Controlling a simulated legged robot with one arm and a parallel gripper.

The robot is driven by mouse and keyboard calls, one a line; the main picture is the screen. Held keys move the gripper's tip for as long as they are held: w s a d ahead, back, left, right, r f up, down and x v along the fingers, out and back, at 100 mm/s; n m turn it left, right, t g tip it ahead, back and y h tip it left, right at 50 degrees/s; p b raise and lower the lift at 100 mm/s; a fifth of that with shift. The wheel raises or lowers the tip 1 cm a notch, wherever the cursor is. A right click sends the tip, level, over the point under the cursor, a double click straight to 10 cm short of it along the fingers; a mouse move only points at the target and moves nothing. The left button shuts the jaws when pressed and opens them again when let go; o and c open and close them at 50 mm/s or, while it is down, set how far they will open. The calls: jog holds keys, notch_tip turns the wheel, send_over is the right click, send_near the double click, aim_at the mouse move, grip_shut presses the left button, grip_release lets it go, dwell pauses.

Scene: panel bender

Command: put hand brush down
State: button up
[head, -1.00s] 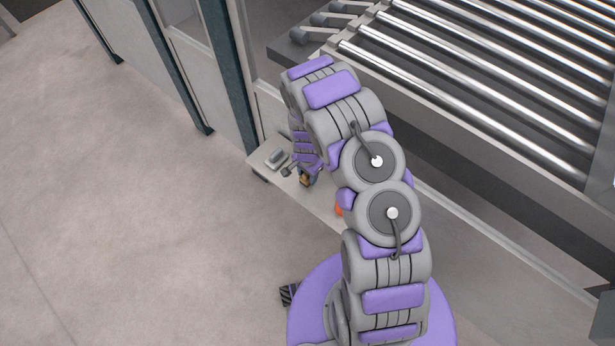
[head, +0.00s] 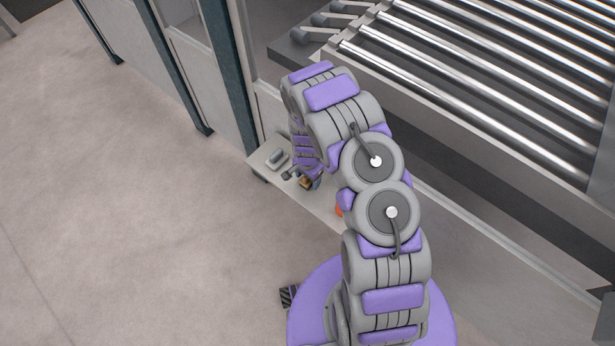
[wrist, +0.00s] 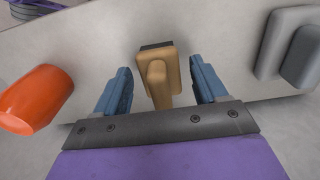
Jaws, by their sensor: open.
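The hand brush (wrist: 157,73), tan with a dark bristle edge, lies on a light shelf (wrist: 218,32) in the wrist view. My gripper (wrist: 163,88) is open, with one blue finger on each side of the brush handle and a visible gap on both sides. In the head view my gripper (head: 303,178) is over the shelf beside the machine, mostly hidden by my arm. A small tan part of the brush (head: 305,183) shows there by the fingers.
An orange cylindrical object (wrist: 36,100) is on the left in the wrist view. A grey block-like object (wrist: 290,48) is on the right. The roller table (head: 470,80) stands above the shelf, and a dark post (head: 228,75) rises near the shelf's far end.

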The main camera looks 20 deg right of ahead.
jog(key=s+d+r+n+p, duration=0.1)
jog(key=s+r+p, duration=0.1)
jog(key=r, duration=1.2)
jog(key=s+r+n+p, duration=0.1)
jog(key=r+p, duration=0.2)
jog(key=r, duration=1.1)
jog(key=s+r+n, duration=0.3)
jog(key=s+r, duration=0.3)
jog(key=s, duration=0.4)
jog(key=s+r+n+g, duration=0.1)
jog(key=s+r+n, duration=0.2)
jog(key=s+r, duration=0.4)
jog(key=s+a+r+n, duration=0.1)
jog(key=s+r, duration=0.6)
jog(key=s, duration=0.7)
jog(key=shift+n+g, duration=0.4)
jog(key=shift+n, duration=0.5)
jog(key=shift+c, duration=0.2)
